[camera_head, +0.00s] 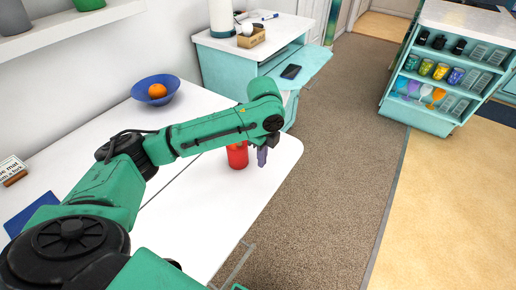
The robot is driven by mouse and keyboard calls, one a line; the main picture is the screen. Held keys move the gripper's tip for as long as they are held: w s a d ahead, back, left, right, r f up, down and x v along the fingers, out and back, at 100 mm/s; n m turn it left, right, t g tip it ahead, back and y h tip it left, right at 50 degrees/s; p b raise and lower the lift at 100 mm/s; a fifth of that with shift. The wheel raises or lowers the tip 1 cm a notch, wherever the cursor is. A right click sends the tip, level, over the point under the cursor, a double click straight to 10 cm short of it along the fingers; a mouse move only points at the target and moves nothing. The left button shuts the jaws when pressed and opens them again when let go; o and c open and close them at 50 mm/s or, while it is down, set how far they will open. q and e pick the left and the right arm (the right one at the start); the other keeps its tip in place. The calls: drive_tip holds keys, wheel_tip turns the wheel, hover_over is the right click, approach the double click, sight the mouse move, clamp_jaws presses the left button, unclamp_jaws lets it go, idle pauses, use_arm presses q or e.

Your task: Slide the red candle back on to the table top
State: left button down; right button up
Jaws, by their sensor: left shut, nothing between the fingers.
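A red candle (238,156) stands upright on the white table top (222,205), near its far right corner. My green left arm reaches over the table from the left, and its forearm covers the candle's upper part. My left gripper (262,157) points down just to the right of the candle, close to the table's right edge. Its fingers are shut with nothing between them. I cannot tell whether the fingers touch the candle. My right gripper is not in view.
A blue bowl (143,89) with an orange (157,91) stands at the table's back. A small sign (12,168) and a blue item (30,212) lie at the left. Beyond is a teal cabinet (228,72) with an open drawer. Carpet lies right of the table.

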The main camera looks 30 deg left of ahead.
sight(251, 169)
use_arm(q)
drive_tip(key=f, duration=0.4)
drive_tip(key=shift+a+f, duration=0.1)
drive_tip(key=shift+a, duration=0.15)
drive_tip(key=shift+w+a, duration=0.25)
drive_tip(key=shift+a, duration=1.7)
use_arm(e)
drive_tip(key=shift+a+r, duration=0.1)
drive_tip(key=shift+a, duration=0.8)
use_arm(q)
drive_tip(key=shift+d, duration=0.1)
